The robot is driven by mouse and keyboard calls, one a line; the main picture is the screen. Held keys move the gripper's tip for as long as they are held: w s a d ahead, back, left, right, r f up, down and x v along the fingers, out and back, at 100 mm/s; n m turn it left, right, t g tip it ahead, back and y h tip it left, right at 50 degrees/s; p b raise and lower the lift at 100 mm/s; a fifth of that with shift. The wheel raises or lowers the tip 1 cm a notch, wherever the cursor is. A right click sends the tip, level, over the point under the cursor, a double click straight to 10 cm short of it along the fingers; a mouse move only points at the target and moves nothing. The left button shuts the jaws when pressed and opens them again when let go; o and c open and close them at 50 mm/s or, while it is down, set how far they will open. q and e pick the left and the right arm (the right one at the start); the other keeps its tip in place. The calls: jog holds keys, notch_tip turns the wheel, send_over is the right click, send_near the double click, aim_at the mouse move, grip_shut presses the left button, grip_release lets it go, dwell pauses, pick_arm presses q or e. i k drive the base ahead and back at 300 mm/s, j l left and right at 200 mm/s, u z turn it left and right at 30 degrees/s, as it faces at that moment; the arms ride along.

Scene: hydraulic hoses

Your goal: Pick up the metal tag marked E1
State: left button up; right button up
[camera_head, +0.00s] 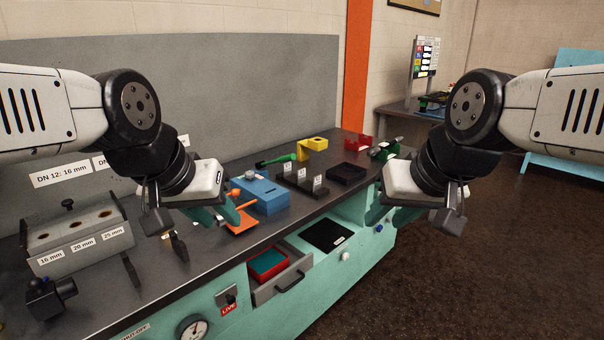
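Several small tags with white labels stand in a black rack (300,184) on the bench, among them a left tag (287,168), a middle tag (302,174) and a right tag (317,183). Their markings are too small to read, so I cannot tell which is E1. My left gripper (218,215) hangs over the bench left of the rack, close to an orange piece (242,224). Its teal fingers look apart and empty. My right gripper (388,214) is in front of the bench's front edge, right of the rack. Its teal fingers look apart and empty.
A yellow block (318,143) and green-handled tool (277,159) lie behind. An open drawer (283,285) with a red bin juts out below. A labelled grey block (80,238) stands left.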

aim_at(317, 179)
jog(key=i+l+u, duration=0.85)
jog(key=i+l, duration=0.15)
jog(key=l, duration=0.2)
